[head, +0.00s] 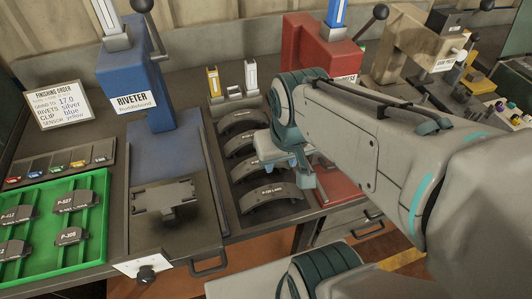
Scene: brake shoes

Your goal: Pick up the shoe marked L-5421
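Several dark curved brake shoes lie in a column in a rack (222,190) at the centre of the bench. The back shoe (243,117) and the front shoe (272,194) show most clearly; my arm covers the right ends of the middle ones (240,143). Pale labels are on the shoes, but they are too small to read, so I cannot tell which is L-5421. My gripper (288,170) points down over the right side of the rack, near the front shoes. I cannot tell whether it touches a shoe, or its finger gap.
A blue riveter (150,75) stands left of the rack, and a red press (305,50) stands behind my arm. A green tray (95,225) with labelled pads lies at left. A finishing order card (58,105) stands behind it. Two upright posts (251,75) rise behind the rack.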

